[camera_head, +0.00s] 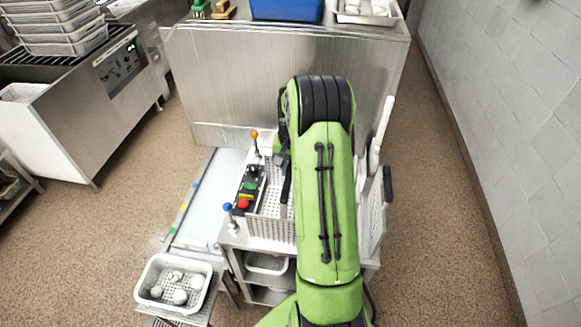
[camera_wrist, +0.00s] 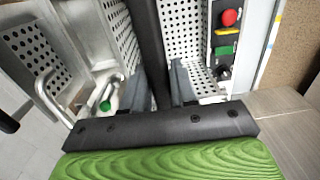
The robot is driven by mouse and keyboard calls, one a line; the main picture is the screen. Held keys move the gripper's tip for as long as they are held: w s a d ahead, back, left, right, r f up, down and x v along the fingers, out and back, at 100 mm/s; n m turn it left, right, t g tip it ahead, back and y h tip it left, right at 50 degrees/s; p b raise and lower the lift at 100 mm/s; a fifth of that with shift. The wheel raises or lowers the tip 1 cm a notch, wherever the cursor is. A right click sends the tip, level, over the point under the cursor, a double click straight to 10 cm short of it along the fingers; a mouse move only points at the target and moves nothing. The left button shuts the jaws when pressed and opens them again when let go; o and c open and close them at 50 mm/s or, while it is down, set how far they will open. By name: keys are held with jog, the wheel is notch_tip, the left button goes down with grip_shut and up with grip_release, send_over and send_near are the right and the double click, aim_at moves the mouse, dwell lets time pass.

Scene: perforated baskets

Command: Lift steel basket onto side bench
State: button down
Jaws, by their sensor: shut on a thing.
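The steel basket (camera_head: 270,229) is a perforated metal box on a steel stand, partly hidden behind my green arm in the head view. In the wrist view its perforated walls (camera_wrist: 185,25) show on both sides of a dark upright bar (camera_wrist: 150,40), which looks like its handle. My gripper (camera_wrist: 158,82) has its two grey fingers on either side of this bar and is shut on it. In the head view my arm hides most of the gripper. Whether the basket is clear of the surface below cannot be told. Which surface is the side bench is unclear.
A control box with coloured buttons (camera_head: 248,188) and knobbed levers (camera_head: 229,212) stands close left of the basket. A pale conveyor-like surface (camera_head: 208,205) lies further left. A white basket with balls (camera_head: 148,290) is at front left. A large steel counter (camera_head: 220,80) stands behind.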

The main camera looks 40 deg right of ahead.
jog(key=c, duration=0.8)
grip_release()
notch_tip(320, 180, up, 16)
jog(key=shift+s+d+f+p, duration=0.1)
jog(key=shift+s+p, duration=0.05)
jog(key=shift+p, duration=0.35)
